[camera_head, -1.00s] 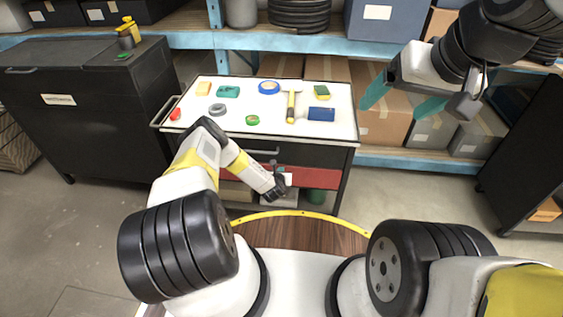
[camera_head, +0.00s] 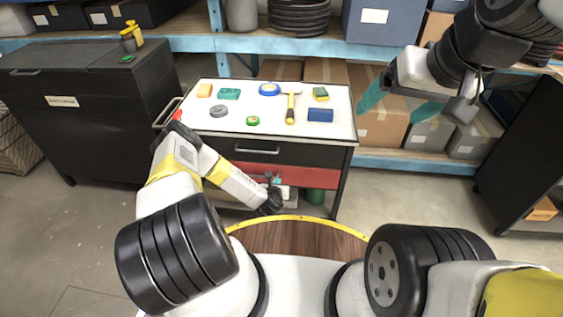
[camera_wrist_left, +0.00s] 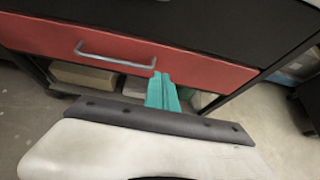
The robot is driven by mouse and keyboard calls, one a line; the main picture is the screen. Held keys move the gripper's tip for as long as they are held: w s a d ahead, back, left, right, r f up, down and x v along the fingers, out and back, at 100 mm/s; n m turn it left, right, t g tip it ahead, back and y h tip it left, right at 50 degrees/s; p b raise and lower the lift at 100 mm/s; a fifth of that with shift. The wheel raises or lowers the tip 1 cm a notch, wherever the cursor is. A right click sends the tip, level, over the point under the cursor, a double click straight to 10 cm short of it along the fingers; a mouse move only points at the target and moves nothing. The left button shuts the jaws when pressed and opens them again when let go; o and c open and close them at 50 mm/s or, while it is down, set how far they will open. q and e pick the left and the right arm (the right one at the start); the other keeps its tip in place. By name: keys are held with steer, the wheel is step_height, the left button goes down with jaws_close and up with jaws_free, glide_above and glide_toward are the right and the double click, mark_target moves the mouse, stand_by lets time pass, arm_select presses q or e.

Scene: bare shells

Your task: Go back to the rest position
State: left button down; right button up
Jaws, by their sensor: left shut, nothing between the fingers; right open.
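My left gripper (camera_head: 276,181) is low in front of the tool cart's red drawer in the head view, mostly hidden by its own wrist. In the left wrist view its teal fingers (camera_wrist_left: 163,92) are together with nothing between them, just below the drawer handle (camera_wrist_left: 115,57); I cannot tell whether they touch the drawer. My right gripper (camera_head: 386,115) is raised at the upper right of the head view. Its two teal fingers are spread apart and empty, in front of the cardboard boxes on the shelf.
The cart's white top (camera_head: 272,132) holds a hammer (camera_head: 291,108), a blue box (camera_head: 320,115), tape rolls and other small items. A black cabinet (camera_head: 90,115) stands left. A blue-edged shelf (camera_head: 180,41) runs behind. A dark cart (camera_head: 525,135) stands right. Floor shows at left.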

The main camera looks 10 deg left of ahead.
arm_select(q)
steer(key=w+a+r+m+g+h, duration=0.1)
steer(key=w+r+m+h, duration=0.1)
steer(key=r+m, duration=0.95)
steer(key=w+r+m+g+h, duration=0.15)
steer(key=r+m, duration=0.55)
steer(key=r, duration=0.9)
steer(key=s+a+r+m+g+y, duration=0.1)
steer(key=s+r+m, duration=0.1)
steer(key=r, duration=0.4)
steer(key=s+r+m, duration=0.2)
steer(key=r+m, duration=0.1)
steer(key=r, duration=0.2)
steer(key=s+a+r+m+g+y, duration=0.15)
steer(key=s+r+m, duration=0.75)
steer(key=s+r, duration=1.05)
steer(key=s+m+h, duration=0.1)
steer(key=s+m, duration=0.3)
steer(key=s, duration=0.8)
steer(key=shift+a+r+g, duration=0.15)
steer(key=shift+g, duration=0.25)
